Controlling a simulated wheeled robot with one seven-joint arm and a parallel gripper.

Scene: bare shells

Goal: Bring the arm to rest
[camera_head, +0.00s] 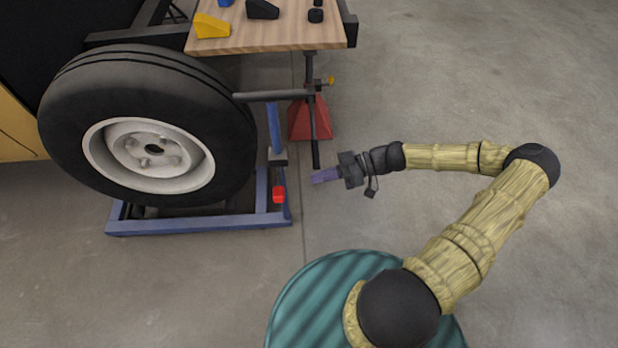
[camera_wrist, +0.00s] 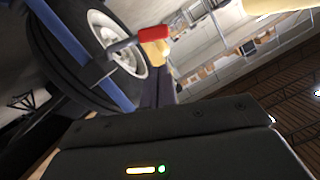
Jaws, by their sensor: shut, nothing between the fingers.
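My arm reaches from the lower right of the head view, bends at the elbow and points left. My gripper (camera_head: 318,177) is shut and empty, with purple fingers, in free space to the right of the blue stand's red-tipped part. In the wrist view the dark body of my gripper fills the bottom, and the purple fingers (camera_wrist: 158,92) show above it.
A black tyre (camera_head: 215,95) with a white rim stands in a blue frame (camera_head: 200,224) on the left. A wooden bench top (camera_head: 265,38) holds several small blocks. A red jack stand (camera_head: 311,120) is beneath it. The grey floor at right is clear.

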